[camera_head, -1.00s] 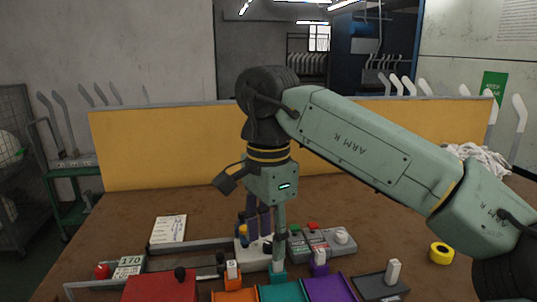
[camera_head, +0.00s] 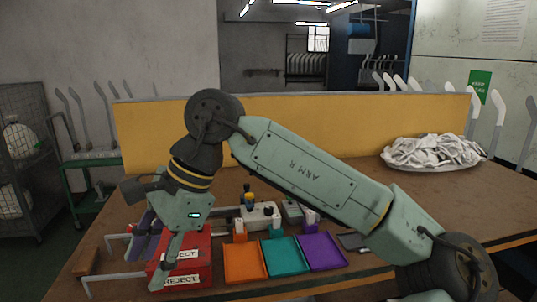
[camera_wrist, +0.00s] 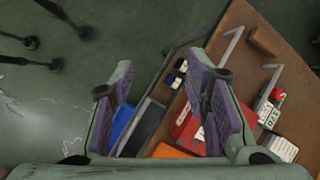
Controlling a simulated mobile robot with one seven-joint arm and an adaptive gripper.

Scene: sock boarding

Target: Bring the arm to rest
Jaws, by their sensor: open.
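My gripper (camera_head: 147,268) hangs at the lower left in the head view, tilted down, in front of the left part of the red box marked REJECT (camera_head: 197,248). It is open and I see nothing between its fingers. In the wrist view my gripper (camera_wrist: 160,78) shows two spread fingers with purple pads over the table's edge and the green floor. The red box (camera_wrist: 184,122) shows partly behind the right finger. My arm reaches from the lower right up to a raised elbow, then down to the wrist.
Orange (camera_head: 245,263), teal (camera_head: 286,256) and purple (camera_head: 322,252) trays lie right of the red box. A yellow panel (camera_head: 330,115) stands along the table's back. A white cloth pile (camera_head: 432,152) lies at the back right. The brown table (camera_head: 450,205) is clear in front of it.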

